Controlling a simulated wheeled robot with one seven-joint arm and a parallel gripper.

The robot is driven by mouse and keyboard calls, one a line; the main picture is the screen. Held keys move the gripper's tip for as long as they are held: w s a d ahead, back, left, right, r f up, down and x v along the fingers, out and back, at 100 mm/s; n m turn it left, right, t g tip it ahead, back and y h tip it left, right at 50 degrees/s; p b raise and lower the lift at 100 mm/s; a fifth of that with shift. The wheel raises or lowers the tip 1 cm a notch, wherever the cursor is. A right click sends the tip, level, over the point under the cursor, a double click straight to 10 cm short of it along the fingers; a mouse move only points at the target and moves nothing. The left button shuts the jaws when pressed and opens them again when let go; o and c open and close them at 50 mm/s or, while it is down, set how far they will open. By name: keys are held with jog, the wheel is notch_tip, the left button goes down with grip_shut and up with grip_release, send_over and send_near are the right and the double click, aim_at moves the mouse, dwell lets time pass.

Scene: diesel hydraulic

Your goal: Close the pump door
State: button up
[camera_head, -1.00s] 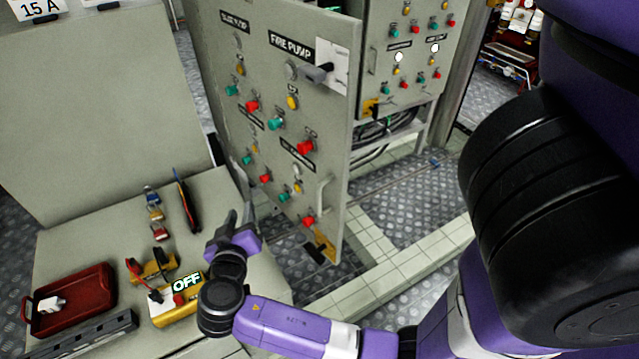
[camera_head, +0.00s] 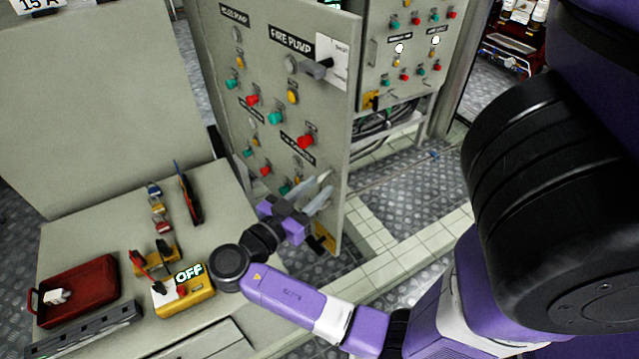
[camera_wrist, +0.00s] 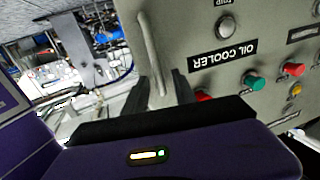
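The pump door (camera_head: 336,125) is a grey-green panel labelled FIRE PUMP, standing swung open from its cabinet, with coloured buttons on its face. My gripper (camera_head: 318,194) is at the lower right of this face, by the door handle. In the wrist view, the door (camera_wrist: 183,28) fills the top right and its pale bar handle (camera_wrist: 151,50) runs down between the two dark fingers of my gripper (camera_wrist: 160,88). The fingers are apart, with a gap beside the handle. I cannot tell whether either finger touches it. In the head view, the fingers largely hide the handle.
A desk (camera_head: 105,235) at the left holds a red box (camera_head: 80,288), padlocks and a yellow device (camera_head: 185,300) reading OFF. An open cabinet (camera_head: 412,60) with buttons stands behind the door. A tiled ledge (camera_head: 415,242) crosses the metal floor on the right.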

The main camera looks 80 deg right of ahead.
jog(key=shift+x, duration=0.85)
grip_shut()
dwell(0.8)
